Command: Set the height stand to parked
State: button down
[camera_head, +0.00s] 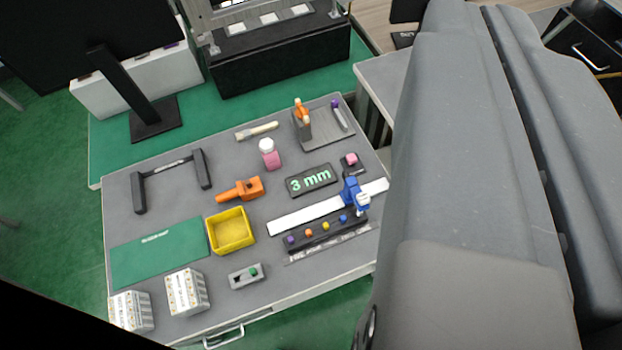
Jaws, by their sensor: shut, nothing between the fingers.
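I cannot tell for sure which fixture is the height stand. A grey plate fixture (328,140) at the back right of the grey bench carries an upright post with an orange part on top (300,107) and a purple-tipped bar to its right. Nearer, a blue slider (352,191) sits on a long white rail (305,213), toward its right end. A dark display (311,181) behind the rail reads "3 mm". Any label naming the stand is too small to read. My gripper is not in view; only my large grey arm shows, covering the right side.
The bench (170,225) also holds a yellow tray (231,231), an orange tool (240,189), a pink bottle (270,155), a black handle frame (172,178), a green mat (160,253), a coloured-knob strip (325,232) and a small grey switch box (246,276). A monitor stands behind.

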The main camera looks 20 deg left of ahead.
aim_at(352, 189)
jog(key=u, duration=0.6)
jog(key=k, duration=0.85)
jog(key=z, duration=0.4)
